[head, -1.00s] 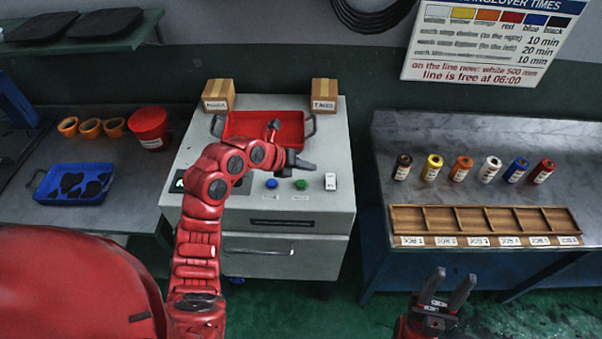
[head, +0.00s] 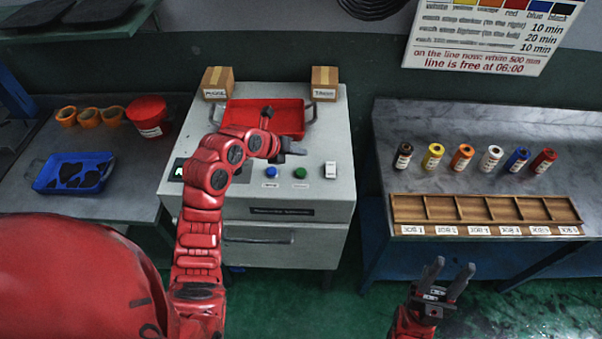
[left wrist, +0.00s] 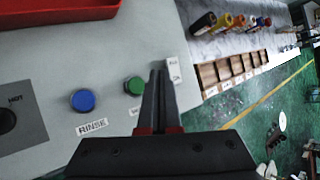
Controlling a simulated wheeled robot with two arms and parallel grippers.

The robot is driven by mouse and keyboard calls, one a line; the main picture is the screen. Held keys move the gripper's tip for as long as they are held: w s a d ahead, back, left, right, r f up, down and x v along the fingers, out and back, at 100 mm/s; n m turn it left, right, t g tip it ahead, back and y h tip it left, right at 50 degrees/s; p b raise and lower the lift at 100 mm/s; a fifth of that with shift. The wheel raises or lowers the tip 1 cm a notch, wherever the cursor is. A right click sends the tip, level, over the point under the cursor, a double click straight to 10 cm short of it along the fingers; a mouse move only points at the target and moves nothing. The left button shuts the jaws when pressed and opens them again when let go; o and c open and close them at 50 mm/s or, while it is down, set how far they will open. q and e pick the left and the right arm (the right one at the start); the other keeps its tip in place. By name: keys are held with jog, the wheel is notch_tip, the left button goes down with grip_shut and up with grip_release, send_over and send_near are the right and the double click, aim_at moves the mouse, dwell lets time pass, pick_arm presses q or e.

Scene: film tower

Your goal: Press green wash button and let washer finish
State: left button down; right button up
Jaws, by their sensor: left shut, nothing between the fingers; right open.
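The washer (head: 330,208) is a light grey cabinet with a red tray (head: 285,118) on top. On its front top edge are a green button (head: 300,172) and a blue button (head: 271,171). My left gripper (head: 298,148) is shut and empty, just above and behind the green button in the head view. In the left wrist view its fingers (left wrist: 160,80) point past the right side of the green button (left wrist: 134,85); I cannot tell if they touch. The blue button (left wrist: 83,101) has a RINSE label. My right gripper (head: 448,275) is open and empty, in front of the right bench.
A white switch (head: 330,169) is right of the green button. Two cardboard boxes (head: 217,83) (head: 325,82) stand behind the tray. The right bench holds several coloured bottles (head: 490,157) and a wooden divided tray (head: 487,208). A blue tray (head: 75,172) lies at left.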

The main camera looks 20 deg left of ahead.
aim_at(299, 174)
pick_arm(q)
notch_tip(299, 174, down, 6)
jog(key=b, duration=0.2)
jog(key=shift+r+b, duration=0.1)
jog(key=shift+b, duration=0.3)
dwell(1.6)
jog(key=shift+f+b, duration=0.3)
jog(key=shift+f, duration=0.05)
jog(key=shift+f+b, duration=0.35)
jog(key=shift+f, duration=0.15)
dwell(0.5)
jog(key=shift+r, duration=0.15)
jog(key=shift+r+p, duration=0.45)
jog(key=shift+r, duration=0.3)
jog(key=shift+r+p, duration=1.25)
jog(key=shift+r, duration=1.3)
